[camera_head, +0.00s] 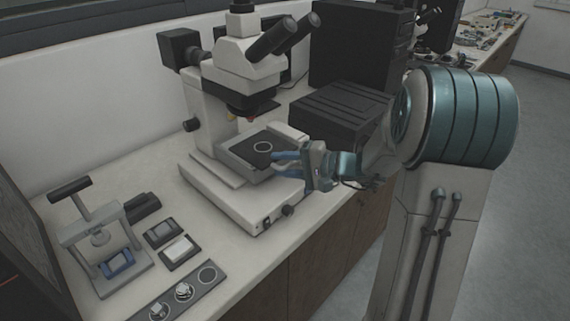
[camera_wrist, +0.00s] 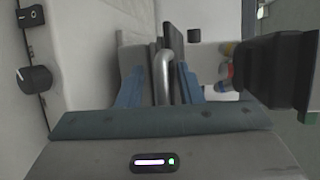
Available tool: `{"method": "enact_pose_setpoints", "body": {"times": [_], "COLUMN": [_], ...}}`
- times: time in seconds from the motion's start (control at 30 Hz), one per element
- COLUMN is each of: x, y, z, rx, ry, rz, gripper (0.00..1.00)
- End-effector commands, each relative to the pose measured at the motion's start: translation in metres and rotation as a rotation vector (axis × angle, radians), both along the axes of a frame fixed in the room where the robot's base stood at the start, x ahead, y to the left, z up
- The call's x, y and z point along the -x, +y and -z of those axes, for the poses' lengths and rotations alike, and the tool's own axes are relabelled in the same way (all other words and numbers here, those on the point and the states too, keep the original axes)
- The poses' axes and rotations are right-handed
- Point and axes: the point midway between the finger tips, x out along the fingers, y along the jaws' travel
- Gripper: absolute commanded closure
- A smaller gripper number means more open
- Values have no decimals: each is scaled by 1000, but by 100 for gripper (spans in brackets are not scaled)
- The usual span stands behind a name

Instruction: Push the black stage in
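The black stage (camera_head: 262,148) is a dark plate with a pale ring, on a grey carrier on the white microscope (camera_head: 240,70). It shows edge-on as a dark plate in the wrist view (camera_wrist: 175,42). A curved metal handle (camera_wrist: 163,72) stands in front of it. My gripper (camera_head: 276,161) is at the stage's right front edge. In the wrist view, my blue fingers (camera_wrist: 160,84) are apart, one on each side of the handle, with small gaps visible. Whether either finger touches the handle or stage is hard to tell.
The microscope's objectives (camera_wrist: 228,72) and dark head hang close above the stage. A dark ribbed box (camera_head: 340,115) stands right of the microscope. A small press (camera_head: 100,240) and dark trays (camera_head: 178,250) lie on the bench at left. The floor at right is clear.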

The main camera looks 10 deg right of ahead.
Motion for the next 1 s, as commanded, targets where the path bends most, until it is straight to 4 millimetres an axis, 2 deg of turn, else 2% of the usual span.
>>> {"method": "enact_pose_setpoints", "body": {"times": [0.23, 0.37, 0.47, 0.8, 1.0], "x": [0, 4, 12, 51, 65], "y": [-1, -9, -23, -87, -109], "z": [-2, -4, -7, -22, -28], "rx": [0, -1, 0, 1, -1], "ry": [-5, -7, -8, -6, -3], "rz": [0, 2, 4, 3, 1], "gripper": [67, 67, 67, 67, 67]}}
